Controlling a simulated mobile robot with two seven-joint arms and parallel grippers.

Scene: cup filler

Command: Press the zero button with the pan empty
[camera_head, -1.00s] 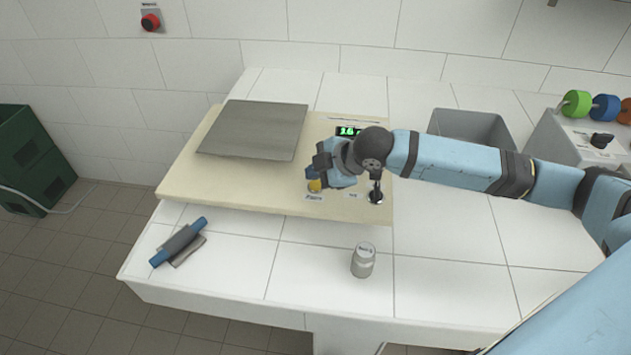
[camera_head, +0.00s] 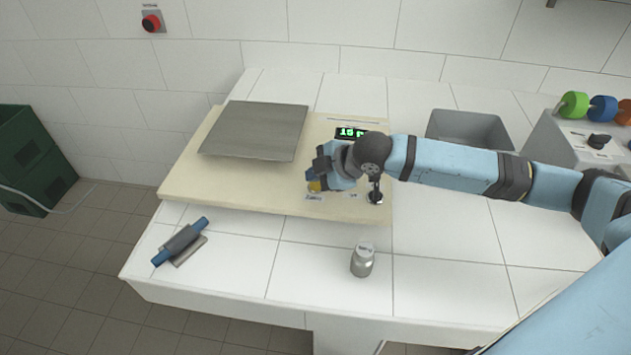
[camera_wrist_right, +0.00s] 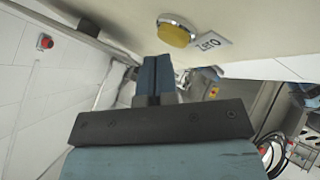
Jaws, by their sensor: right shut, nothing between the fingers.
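The beige scale (camera_head: 235,185) stands on the white tiled counter, with an empty grey metal pan (camera_head: 255,130) on its left part. A green lit display (camera_head: 352,133) sits at its back right. The yellow zero button (camera_head: 314,186) is on the front edge area, with a label beside it. In the right wrist view the yellow button (camera_wrist_right: 176,33) and its ZERO label (camera_wrist_right: 210,43) show just beyond the fingers. My right gripper (camera_head: 316,172) is shut and empty, right at the button in the head view; I cannot tell whether it touches. My left gripper is not in view.
A steel weight (camera_head: 363,260) stands on the counter in front of the scale. A blue-handled tool (camera_head: 180,242) lies at the front left. A grey bin (camera_head: 470,128) and a box with coloured knobs (camera_head: 575,140) are at the right.

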